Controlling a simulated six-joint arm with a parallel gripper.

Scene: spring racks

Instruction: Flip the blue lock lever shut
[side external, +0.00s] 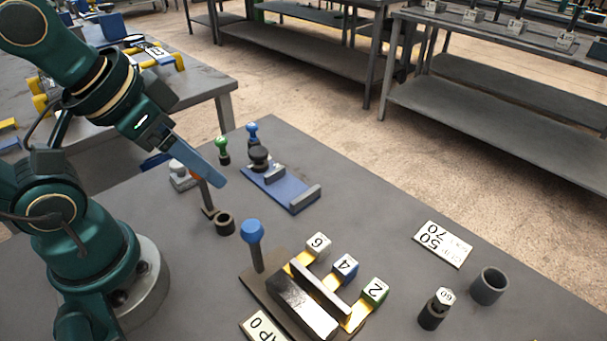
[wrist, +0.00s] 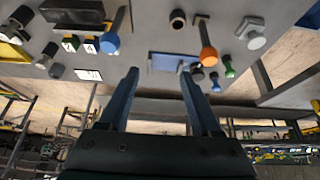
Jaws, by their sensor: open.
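A blue-knobbed lever (side external: 252,231) stands upright on a dark post at the left end of a dark fixture with a metal block; its knob (wrist: 111,43) also shows in the wrist view. A second, smaller blue knob (side external: 251,130) stands at the back beside a green one, so which is the lock lever is not labelled. My gripper (side external: 220,181) is above the bench, behind and left of the larger blue knob and apart from it. In the wrist view its two fingers (wrist: 161,74) are spread with nothing held between them.
An orange knob (wrist: 208,56) stands near the right fingertip in the wrist view. A blue plate fixture (side external: 285,188) lies behind. Tags 6, 4 and 2 line the dark fixture. A dark ring (side external: 489,286) and weight (side external: 434,312) stand at right.

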